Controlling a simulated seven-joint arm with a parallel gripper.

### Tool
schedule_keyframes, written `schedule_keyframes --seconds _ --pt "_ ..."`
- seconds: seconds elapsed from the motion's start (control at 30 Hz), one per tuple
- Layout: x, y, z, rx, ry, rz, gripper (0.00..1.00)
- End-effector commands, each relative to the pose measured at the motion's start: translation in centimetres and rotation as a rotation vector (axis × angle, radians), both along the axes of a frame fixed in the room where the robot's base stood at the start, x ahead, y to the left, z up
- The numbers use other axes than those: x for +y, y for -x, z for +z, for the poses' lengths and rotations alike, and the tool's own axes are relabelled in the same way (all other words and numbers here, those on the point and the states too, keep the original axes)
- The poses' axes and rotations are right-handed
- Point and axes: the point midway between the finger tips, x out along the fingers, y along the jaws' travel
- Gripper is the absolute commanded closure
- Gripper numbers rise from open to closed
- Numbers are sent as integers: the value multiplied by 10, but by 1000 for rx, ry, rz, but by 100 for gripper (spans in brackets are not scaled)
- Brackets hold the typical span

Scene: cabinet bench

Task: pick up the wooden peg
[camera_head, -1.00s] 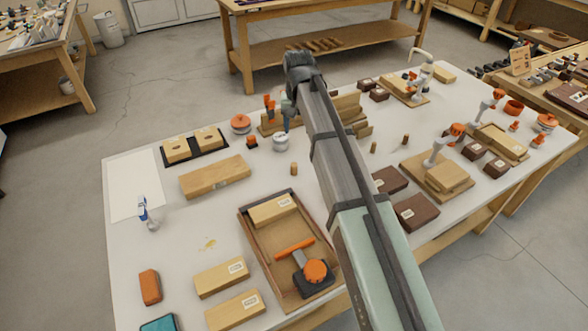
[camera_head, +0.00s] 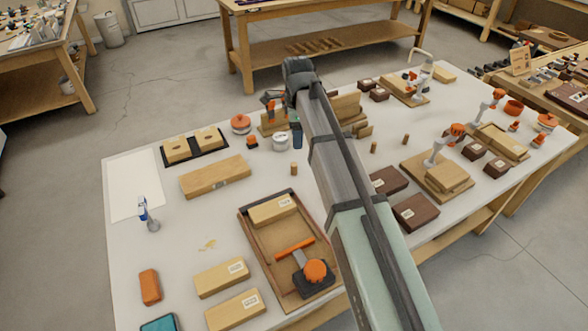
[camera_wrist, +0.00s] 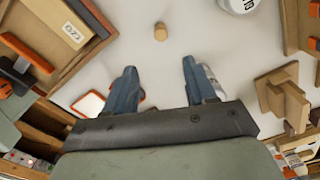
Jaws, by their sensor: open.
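A small light wooden peg (camera_head: 294,169) stands upright on the white bench top, just beyond the far end of the brown tray. It also shows in the wrist view (camera_wrist: 160,31), ahead of my finger gap and apart from both fingers. Two more small pegs, a brown one (camera_head: 373,148) and another (camera_head: 405,139), stand to the right of my arm in the head view. My gripper (camera_wrist: 159,82) is open and empty, with bare bench between its blue-grey fingers. In the head view its fingers (camera_head: 297,137) hang beside the white jar, beyond the light peg; the arm hides part of the bench.
The tray (camera_head: 247,225) holds a labelled wooden block and an orange-handled tool. The white jar (camera_head: 280,142) stands near the gripper. A stepped wooden piece (camera_wrist: 283,98) lies to the right in the wrist view. Bench around the light peg is clear.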

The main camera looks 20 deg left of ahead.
Motion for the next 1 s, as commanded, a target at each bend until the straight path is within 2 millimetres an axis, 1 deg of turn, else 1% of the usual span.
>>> schedule_keyframes --seconds 0.1,0.2,0.33,0.43,0.53,0.8,0.9,1.0 --pt "0 1 0 3 1 -156 45" --pt "0 1 0 4 1 -248 45" --pt "-1 1 -1 4 1 -311 45" --pt "-1 1 -8 5 2 -326 45" --pt "-1 1 -20 6 3 -327 45" --pt "0 1 -62 6 3 -325 45" --pt "0 1 -74 5 3 -324 45" --pt "0 1 -82 5 3 -324 45"
